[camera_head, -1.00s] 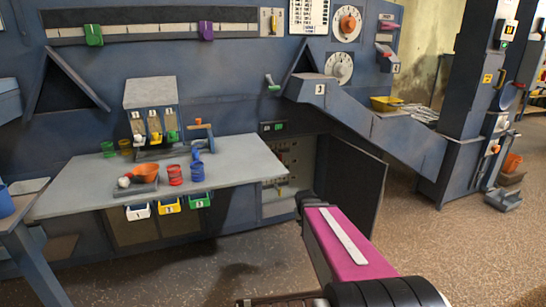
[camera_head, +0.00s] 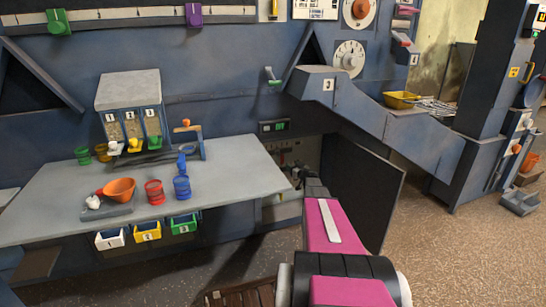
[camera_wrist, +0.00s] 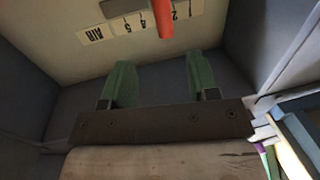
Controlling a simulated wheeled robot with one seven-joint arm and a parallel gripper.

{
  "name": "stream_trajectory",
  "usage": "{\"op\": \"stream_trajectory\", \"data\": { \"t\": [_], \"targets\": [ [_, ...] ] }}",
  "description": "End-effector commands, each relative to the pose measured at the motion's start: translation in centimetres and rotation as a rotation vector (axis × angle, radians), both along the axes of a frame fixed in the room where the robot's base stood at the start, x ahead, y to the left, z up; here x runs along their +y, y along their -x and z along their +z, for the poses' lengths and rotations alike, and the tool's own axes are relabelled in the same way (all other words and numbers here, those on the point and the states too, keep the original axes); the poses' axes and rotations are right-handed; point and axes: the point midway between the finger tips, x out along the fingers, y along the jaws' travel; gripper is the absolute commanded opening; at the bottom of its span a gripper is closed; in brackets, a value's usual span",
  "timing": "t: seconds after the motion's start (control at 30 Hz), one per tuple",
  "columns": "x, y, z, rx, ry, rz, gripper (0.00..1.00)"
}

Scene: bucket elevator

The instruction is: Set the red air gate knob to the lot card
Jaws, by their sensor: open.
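The red knob (camera_wrist: 165,18) shows at the top of the wrist view as a short red bar, cut off by the frame edge. Beside it is a pale panel with an AIR label (camera_wrist: 90,36) and a numbered scale (camera_wrist: 128,24). My gripper (camera_wrist: 160,62) is open, its two green fingers spread and empty, apart from the knob and below it in the picture. In the head view my arm reaches to the open cabinet (camera_head: 290,150), which hides most of the knob's panel. A white printed card (camera_head: 315,8) is on the wall at the top; its text is too small to read.
The cabinet's dark door (camera_head: 362,190) stands open right of my arm. A grey bench (camera_head: 235,175) with cups and a scoop is to the left. A sloping chute (camera_head: 385,125) runs above the door. In the wrist view, cabinet walls (camera_wrist: 265,45) flank my gripper closely.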

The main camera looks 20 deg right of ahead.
Motion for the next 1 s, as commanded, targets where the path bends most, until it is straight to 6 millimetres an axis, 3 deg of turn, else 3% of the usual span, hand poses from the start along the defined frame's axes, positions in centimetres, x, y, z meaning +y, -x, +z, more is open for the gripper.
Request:
{"op": "stream_trajectory", "data": {
  "t": [0.33,0.8,1.0],
  "targets": [
    [0.1,-1.7,-0.2,-0.009,-0.005,0.031,0.55],
    [1.9,-9.3,-0.2,-0.009,-0.005,0.03,0.55],
    [2.2,-10.6,-0.2,-0.009,-0.005,0.029,0.55]
  ]
}}
